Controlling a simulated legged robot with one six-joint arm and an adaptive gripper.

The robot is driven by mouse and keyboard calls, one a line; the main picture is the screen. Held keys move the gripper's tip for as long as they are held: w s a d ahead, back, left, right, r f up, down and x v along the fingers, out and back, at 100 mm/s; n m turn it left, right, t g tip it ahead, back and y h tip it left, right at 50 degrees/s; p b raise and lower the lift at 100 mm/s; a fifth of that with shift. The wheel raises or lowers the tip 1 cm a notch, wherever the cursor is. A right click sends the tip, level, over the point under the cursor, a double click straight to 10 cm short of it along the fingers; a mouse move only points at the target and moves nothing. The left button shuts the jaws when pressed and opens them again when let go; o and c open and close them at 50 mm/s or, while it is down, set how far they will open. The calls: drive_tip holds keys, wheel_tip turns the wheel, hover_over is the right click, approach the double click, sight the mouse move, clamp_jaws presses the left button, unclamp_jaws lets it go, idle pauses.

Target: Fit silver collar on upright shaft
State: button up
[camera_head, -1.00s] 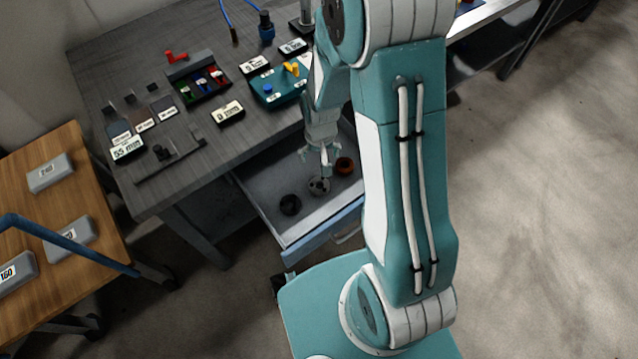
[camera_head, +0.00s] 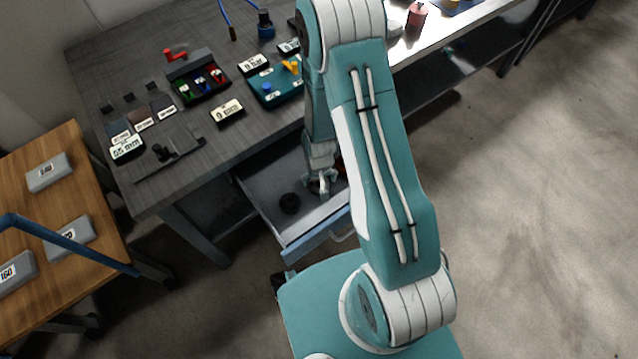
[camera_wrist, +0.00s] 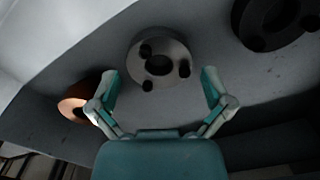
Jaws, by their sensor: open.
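The silver collar (camera_wrist: 173,50) is a round ring with a centre hole and several smaller dark holes, lying in the open drawer (camera_head: 268,190). In the wrist view my gripper (camera_wrist: 160,78) is open, with one finger to each side of the collar and gaps showing between fingers and ring. In the head view my gripper (camera_head: 321,187) is low in the drawer and largely covers the collar. I cannot pick out the upright shaft; my arm hides part of the bench.
A black ring (camera_head: 289,204) lies left of my gripper; it shows at upper right in the wrist view (camera_wrist: 244,26). A copper ring (camera_wrist: 69,102) lies at left there. The bench holds a teal block (camera_head: 268,96) and a dark tray (camera_head: 190,92). A wooden table (camera_head: 95,205) stands left.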

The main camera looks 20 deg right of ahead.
drive_tip(key=shift+f, duration=0.7)
drive_tip(key=c, duration=1.1)
